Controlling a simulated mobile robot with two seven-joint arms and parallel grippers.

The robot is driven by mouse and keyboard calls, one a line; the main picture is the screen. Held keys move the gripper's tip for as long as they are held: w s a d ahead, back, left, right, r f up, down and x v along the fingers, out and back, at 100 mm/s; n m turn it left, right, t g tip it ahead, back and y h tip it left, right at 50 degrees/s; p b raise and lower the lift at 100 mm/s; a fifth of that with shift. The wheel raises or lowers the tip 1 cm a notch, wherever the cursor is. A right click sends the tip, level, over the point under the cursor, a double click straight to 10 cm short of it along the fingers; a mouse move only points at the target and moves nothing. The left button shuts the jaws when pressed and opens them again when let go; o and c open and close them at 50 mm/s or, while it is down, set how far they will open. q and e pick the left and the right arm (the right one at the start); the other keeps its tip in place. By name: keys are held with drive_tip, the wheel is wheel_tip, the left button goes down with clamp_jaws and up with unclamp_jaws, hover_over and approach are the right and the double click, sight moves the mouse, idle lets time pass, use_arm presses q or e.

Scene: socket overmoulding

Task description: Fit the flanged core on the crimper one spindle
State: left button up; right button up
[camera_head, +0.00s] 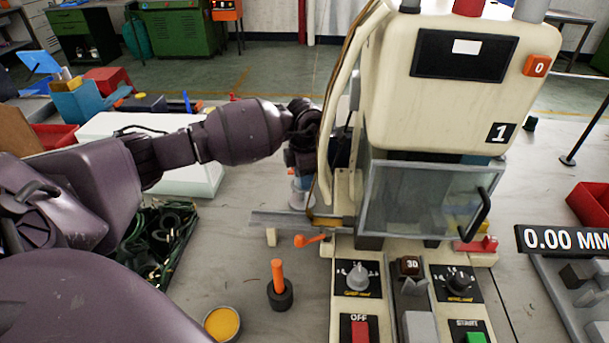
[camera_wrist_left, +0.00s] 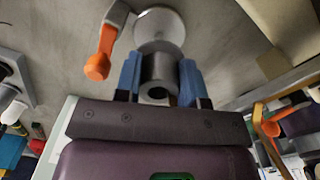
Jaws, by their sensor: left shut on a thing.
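The crimper one (camera_head: 440,95) is a cream machine marked 1, with a clear guard over its front. My left gripper (camera_head: 300,165) is beside the machine's left side, partly hidden by its own wrist. In the left wrist view its blue fingers (camera_wrist_left: 159,80) are shut on the flanged core (camera_wrist_left: 158,68), a grey cylinder with a dark bore and a wide pale disc at its far end. A pale part below the gripper in the head view looks like the core (camera_head: 299,194). I cannot make out the spindle. My right gripper is not in view.
An orange-handled tool (camera_head: 278,278) stands in a dark base on the bench, with a yellow-filled round tin (camera_head: 222,323) nearby. An orange lever (camera_head: 310,240) sticks out at the crimper's left. A crate of dark coils (camera_head: 165,235) is at left.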

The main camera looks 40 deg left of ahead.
use_arm(q)
drive_tip(key=shift+f, duration=0.55)
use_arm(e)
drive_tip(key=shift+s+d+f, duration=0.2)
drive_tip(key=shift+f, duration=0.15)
use_arm(q)
drive_tip(key=shift+f+b, duration=0.5)
drive_tip(key=shift+f, duration=0.25)
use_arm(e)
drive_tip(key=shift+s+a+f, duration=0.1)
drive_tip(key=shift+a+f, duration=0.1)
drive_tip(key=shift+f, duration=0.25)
use_arm(q)
drive_tip(key=shift+f, duration=0.6)
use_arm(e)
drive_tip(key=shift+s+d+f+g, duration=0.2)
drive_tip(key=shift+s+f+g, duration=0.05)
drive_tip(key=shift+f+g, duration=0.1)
use_arm(q)
drive_tip(key=shift+f+b, duration=0.35)
drive_tip(key=shift+f, duration=0.05)
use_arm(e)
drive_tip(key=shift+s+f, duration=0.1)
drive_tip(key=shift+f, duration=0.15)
use_arm(q)
drive_tip(key=shift+r, duration=0.15)
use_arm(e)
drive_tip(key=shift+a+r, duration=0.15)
